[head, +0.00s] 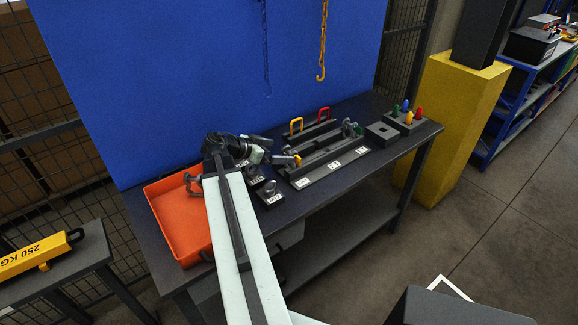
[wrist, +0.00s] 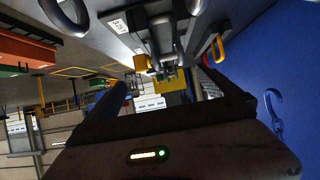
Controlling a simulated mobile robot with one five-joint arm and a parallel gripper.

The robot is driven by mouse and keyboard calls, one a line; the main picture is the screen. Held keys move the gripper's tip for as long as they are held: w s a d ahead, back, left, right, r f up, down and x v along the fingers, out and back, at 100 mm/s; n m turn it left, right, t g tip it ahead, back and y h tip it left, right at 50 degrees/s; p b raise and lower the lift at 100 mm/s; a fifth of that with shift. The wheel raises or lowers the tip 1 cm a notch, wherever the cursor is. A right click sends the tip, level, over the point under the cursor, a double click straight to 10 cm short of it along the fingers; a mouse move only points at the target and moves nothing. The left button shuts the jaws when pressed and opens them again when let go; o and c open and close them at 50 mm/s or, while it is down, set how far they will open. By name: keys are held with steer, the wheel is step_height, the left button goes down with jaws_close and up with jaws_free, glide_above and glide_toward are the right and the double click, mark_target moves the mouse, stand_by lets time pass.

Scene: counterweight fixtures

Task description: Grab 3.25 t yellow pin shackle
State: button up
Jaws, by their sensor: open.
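A grey shackle with a yellow pin (head: 297,160) stands at the near-left end of the dark rack (head: 322,171) on the bench. In the wrist view its yellow pin (wrist: 141,62) shows ahead of the jaws, with grey metal around it. My gripper (head: 276,148) is just left of the shackle, partly hidden by my arm. In the wrist view my gripper (wrist: 168,82) is open, a dark finger on each side. I see nothing held, and I cannot tell the exact gap to the shackle. The rack labels are too small to read surely.
An orange tray (head: 178,222) lies left of my arm. Loose shackles with labelled blocks (head: 270,194) stand close by. A blue panel (head: 200,70) backs the bench; a yellow pillar (head: 447,120) stands right.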

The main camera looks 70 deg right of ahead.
mark_target(291, 152)
steer(key=shift+b+x, duration=0.55)
steer(key=shift+x, duration=0.9)
steer(key=b+x, duration=0.2)
steer(key=x, duration=0.3)
steer(key=shift+s+b, duration=0.1)
steer(key=shift+b, duration=0.2)
steer(key=c, duration=1.6)
step_height(291, 152, up, 10)
steer(key=p, duration=1)
steer(key=shift+r, duration=0.2)
steer(key=shift+f, duration=0.1)
